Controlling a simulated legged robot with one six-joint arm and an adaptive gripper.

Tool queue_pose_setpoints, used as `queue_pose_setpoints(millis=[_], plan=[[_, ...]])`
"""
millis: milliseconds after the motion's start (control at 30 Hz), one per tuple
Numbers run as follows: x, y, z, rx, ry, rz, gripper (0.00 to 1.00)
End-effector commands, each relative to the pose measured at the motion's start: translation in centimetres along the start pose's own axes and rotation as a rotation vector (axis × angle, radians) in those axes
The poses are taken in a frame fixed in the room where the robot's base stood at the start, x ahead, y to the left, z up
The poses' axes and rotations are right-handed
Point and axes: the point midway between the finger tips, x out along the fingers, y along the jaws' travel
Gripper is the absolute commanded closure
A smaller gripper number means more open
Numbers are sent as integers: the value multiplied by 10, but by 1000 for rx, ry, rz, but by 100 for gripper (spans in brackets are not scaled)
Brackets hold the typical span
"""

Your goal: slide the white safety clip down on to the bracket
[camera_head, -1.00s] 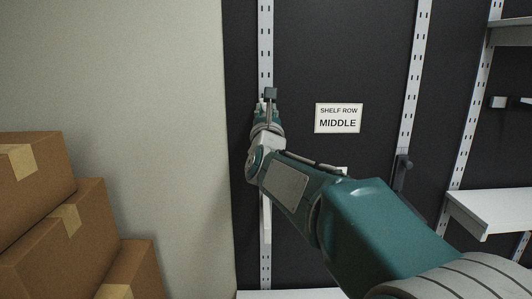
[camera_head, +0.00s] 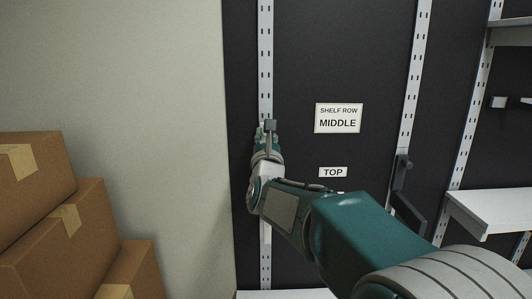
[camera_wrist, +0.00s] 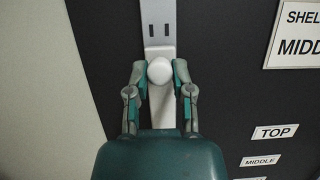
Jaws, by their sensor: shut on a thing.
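The white safety clip (camera_wrist: 160,71) has a round knob and sits against the left slotted upright in the wrist view. My gripper (camera_wrist: 160,70) is shut on it, one finger on each side of the knob. In the head view my gripper (camera_head: 267,132) is in front of that upright and hides the clip. The place just under the clip is largely hidden by my fingers and palm.
The left upright (camera_head: 265,50) stands on a black back panel. A dark bracket (camera_head: 404,185) is on the upright to the right. Labels reading MIDDLE (camera_head: 338,117) and TOP (camera_head: 333,172) are on the panel. Cardboard boxes (camera_head: 60,225) stand at left; a white shelf (camera_head: 490,208) is at right.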

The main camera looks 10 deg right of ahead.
Motion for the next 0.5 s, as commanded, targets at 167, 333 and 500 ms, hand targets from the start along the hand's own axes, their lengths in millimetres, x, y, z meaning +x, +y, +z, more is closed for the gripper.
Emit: queue_pose_setpoints(millis=[167, 333, 500], plan=[[-4, 1, -11, -1, 3, 2, 100], [-8, 1, -21, -1, 3, 2, 100], [-11, 1, -30, -1, 2, 2, 100]])
